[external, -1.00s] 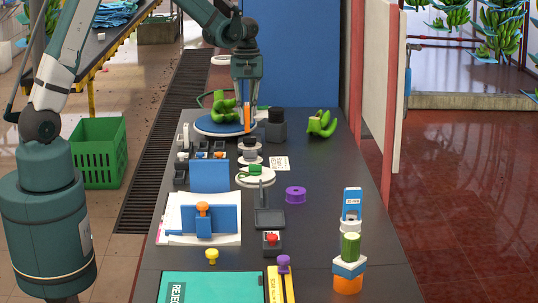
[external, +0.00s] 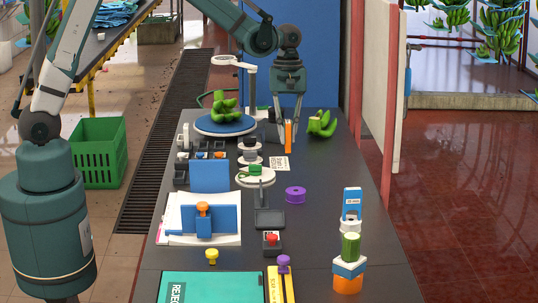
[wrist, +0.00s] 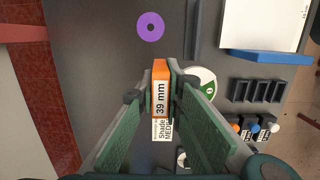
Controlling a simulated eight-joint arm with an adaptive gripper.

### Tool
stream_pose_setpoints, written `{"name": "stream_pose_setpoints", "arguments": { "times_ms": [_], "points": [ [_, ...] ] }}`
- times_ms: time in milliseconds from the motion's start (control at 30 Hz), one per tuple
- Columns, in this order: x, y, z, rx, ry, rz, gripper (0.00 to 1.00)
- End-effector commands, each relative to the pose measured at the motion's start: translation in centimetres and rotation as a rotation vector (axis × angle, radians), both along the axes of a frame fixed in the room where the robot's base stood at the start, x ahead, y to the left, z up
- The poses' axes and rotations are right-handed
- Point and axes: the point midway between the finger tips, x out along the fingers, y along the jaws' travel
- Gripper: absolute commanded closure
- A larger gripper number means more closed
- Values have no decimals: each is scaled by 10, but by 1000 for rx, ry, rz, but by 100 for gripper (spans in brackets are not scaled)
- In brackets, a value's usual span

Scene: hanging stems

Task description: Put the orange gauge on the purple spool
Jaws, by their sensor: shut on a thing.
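The orange gauge (external: 288,136) is an upright slim block held in my gripper (external: 287,122) above the far part of the dark table. In the wrist view the gauge (wrist: 160,88) shows a white label reading "39 mm", and the fingers of my gripper (wrist: 158,95) close on its two sides. The purple spool (external: 295,194) lies flat on the table, nearer the camera than the gauge and apart from it. In the wrist view the spool (wrist: 151,27) is a purple ring with a dark centre hole, above the gauge in the picture.
Green bananas (external: 321,125) lie right of my gripper. Other bananas sit on a blue round stand (external: 226,131). A blue gauge (external: 352,203) tops a stack on the right. Table around the spool is clear.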

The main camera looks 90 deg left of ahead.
Motion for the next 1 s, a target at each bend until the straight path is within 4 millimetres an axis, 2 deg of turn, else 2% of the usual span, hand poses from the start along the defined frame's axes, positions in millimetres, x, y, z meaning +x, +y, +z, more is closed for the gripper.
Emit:
{"name": "stream_pose_setpoints", "arguments": {
  "times_ms": [33, 200, 400, 600, 1000],
  "points": [
    [4, -14, 1, 0, -1, -5, 100],
    [14, -50, 3, -2, 0, -3, 100],
    [20, -75, 5, -3, 0, -1, 100],
    [22, -82, 6, -3, 1, 0, 100],
    [21, -81, 1, -3, 1, 0, 100]
  ]
}}
